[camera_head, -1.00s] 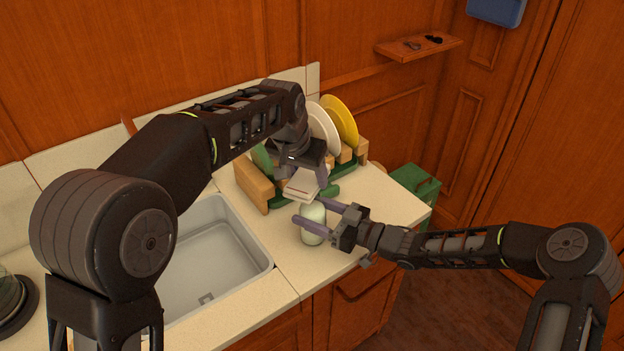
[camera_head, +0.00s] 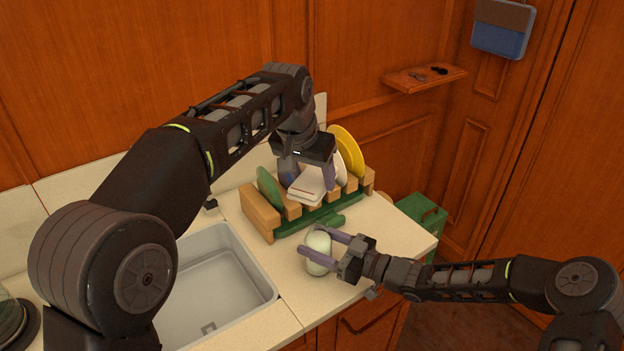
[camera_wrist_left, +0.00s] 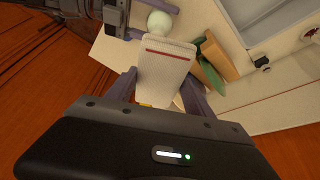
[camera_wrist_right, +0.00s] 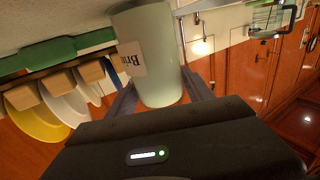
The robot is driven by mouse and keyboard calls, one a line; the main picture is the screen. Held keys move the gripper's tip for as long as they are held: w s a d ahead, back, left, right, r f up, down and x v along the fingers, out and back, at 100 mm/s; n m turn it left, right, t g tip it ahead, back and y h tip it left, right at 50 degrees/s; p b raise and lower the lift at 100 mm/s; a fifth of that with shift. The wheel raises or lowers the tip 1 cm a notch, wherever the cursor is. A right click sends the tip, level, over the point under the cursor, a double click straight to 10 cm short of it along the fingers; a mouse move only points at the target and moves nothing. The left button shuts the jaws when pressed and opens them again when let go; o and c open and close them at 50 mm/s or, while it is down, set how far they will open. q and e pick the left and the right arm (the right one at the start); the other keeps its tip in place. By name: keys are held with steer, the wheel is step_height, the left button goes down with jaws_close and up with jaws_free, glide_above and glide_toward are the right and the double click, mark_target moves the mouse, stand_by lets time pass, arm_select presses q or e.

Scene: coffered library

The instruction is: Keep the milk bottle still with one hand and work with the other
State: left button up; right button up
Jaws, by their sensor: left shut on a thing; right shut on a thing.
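The milk bottle (camera_head: 317,260) is pale greenish white and stands upright on the counter. My right gripper (camera_head: 316,241) is shut around it from the right side. The bottle (camera_wrist_right: 148,45) fills the jaws in the right wrist view, with part of a printed label (camera_wrist_right: 132,62) showing. My left gripper (camera_head: 310,176) is shut on a white flat thing with a red stripe (camera_head: 307,187), held above the counter, behind and above the bottle. In the left wrist view this white thing (camera_wrist_left: 164,68) is between the fingers, and the bottle top (camera_wrist_left: 159,21) shows past its end.
A wooden dish rack (camera_head: 262,213) with green, white and yellow plates stands just behind the bottle. A grey sink (camera_head: 215,285) is to the left. A green crate (camera_head: 424,213) lies beyond the counter's right end. Counter right of the rack (camera_head: 400,232) is clear.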

stand_by(0.3)
steer(key=o, duration=1.8)
steer(key=shift+o, duration=0.2)
steer(key=v, duration=1.2)
